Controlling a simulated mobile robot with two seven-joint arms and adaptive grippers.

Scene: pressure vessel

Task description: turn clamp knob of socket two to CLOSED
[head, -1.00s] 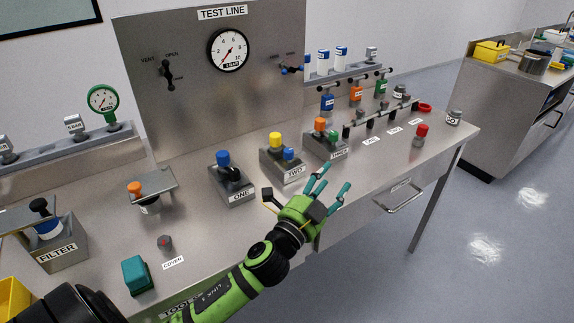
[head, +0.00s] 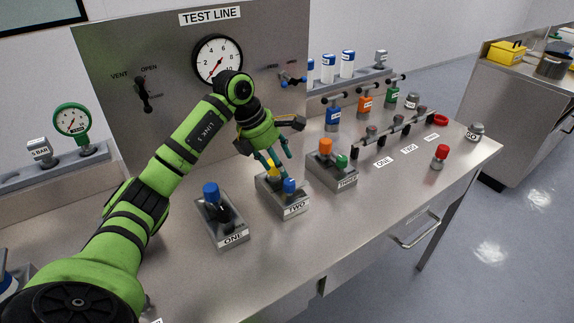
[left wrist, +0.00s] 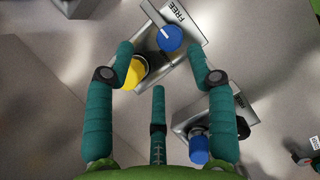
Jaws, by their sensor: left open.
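Socket two (head: 297,209) is a grey block on the bench, labelled TWO. It carries a yellow-topped part (left wrist: 132,74) and a blue clamp knob (head: 290,185). In the left wrist view the blue knob (left wrist: 170,38) has a white mark, and a FREE label (left wrist: 176,12) is beside it. My left gripper (head: 274,162) is above socket two, teal fingers pointing down. It is open and empty, with the blue knob between its fingertips in the wrist view. Contact cannot be told. The fingers partly hide the yellow part. My right gripper is not in view.
Socket one (head: 222,232), with a blue-topped part and black knob, is close on the left. Socket three (head: 335,176), with orange and green tops, is close on the right. The TEST LINE panel (head: 120,60) stands behind. The front bench surface (head: 330,235) is clear.

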